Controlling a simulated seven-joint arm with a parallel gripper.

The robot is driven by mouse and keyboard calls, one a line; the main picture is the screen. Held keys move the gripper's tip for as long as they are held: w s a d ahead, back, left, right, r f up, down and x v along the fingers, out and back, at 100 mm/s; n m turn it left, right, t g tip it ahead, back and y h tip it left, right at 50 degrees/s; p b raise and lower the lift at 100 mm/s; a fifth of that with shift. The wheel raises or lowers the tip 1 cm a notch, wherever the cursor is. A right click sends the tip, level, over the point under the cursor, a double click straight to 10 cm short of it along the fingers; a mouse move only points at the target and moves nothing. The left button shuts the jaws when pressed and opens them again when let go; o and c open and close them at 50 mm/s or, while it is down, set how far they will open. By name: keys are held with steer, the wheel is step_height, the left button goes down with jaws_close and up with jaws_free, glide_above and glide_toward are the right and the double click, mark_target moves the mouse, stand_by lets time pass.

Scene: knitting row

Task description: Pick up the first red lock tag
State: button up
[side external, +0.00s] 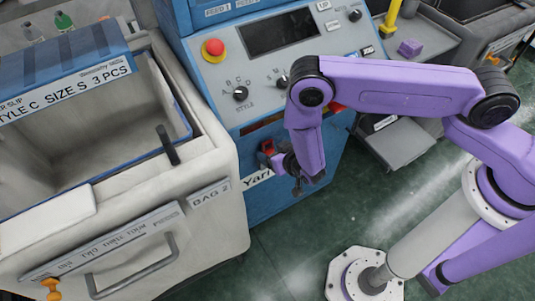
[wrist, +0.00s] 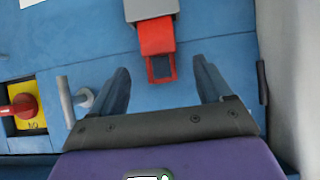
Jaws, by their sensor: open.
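A red lock tag (wrist: 156,38) hangs from a grey holder (wrist: 151,9) on the blue machine front in the wrist view. Its lower end has a dark rectangular opening. My gripper (wrist: 162,75) is open and empty, with one finger on each side of the tag's lower end and a gap to both. In the side external view the red tag (side external: 267,147) shows just left of my gripper (side external: 283,164), low on the machine front. My wrist hides part of that area, and I cannot tell whether the fingers touch anything.
A red knob on a yellow plate (wrist: 22,110) and a grey handle (wrist: 75,100) sit left of the gripper in the wrist view. A light bin (side external: 215,165) stands close on the left in the side external view. Green floor (side external: 300,235) lies open below.

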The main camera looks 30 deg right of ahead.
mark_target(265, 131)
steer(key=shift+x, duration=1.35)
steer(key=c, duration=1.4)
steer(key=shift+r, duration=0.15)
steer(key=shift+r, duration=0.85)
step_height(265, 131, up, 5)
steer(key=shift+r, duration=0.1)
steer(key=s, duration=1.8)
